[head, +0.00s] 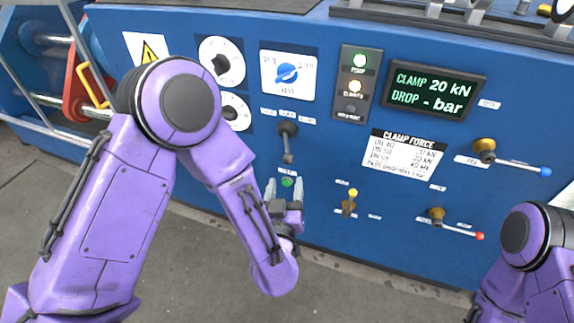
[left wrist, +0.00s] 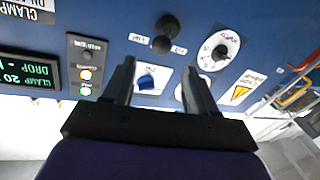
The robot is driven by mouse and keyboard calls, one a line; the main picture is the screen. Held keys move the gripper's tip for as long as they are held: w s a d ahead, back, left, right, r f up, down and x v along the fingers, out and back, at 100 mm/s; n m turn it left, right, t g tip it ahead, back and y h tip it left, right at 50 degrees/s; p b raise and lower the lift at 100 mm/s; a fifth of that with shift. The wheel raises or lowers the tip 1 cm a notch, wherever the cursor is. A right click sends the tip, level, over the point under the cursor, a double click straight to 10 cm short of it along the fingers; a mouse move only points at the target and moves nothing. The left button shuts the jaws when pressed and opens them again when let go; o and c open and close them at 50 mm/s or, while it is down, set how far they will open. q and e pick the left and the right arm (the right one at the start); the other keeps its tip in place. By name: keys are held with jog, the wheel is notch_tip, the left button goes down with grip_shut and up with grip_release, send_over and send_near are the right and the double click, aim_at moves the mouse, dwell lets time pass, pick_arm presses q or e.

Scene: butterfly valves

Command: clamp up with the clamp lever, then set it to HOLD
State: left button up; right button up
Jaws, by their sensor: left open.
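A black lever (head: 287,143) sits on the blue panel with small labels beside its base. It hangs downward, and I take it to be the clamp lever, though its labels are too small to read surely. In the left wrist view the black lever (left wrist: 165,34) is beyond the fingertips. My left gripper (head: 285,188) is open and empty, just below the lever in the head view and apart from it. The wrist view also shows its spread fingers (left wrist: 160,76). The display (head: 434,91) reads CLAMP 20 kN, DROP - bar. My right gripper is out of view.
A green button (head: 287,182) shows between the left fingertips. A blue selector knob (head: 287,74) and lamp column (head: 357,85) are above. Levers with yellow (head: 352,193), blue (head: 545,172) and red (head: 479,236) tips are to the right. A force chart (head: 403,154) is below the display.

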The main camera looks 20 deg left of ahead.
aim_at(287, 163)
pick_arm(q)
jog(key=p+x, duration=0.1)
jog(key=x, duration=0.9)
jog(key=shift+a, duration=0.1)
grip_shut()
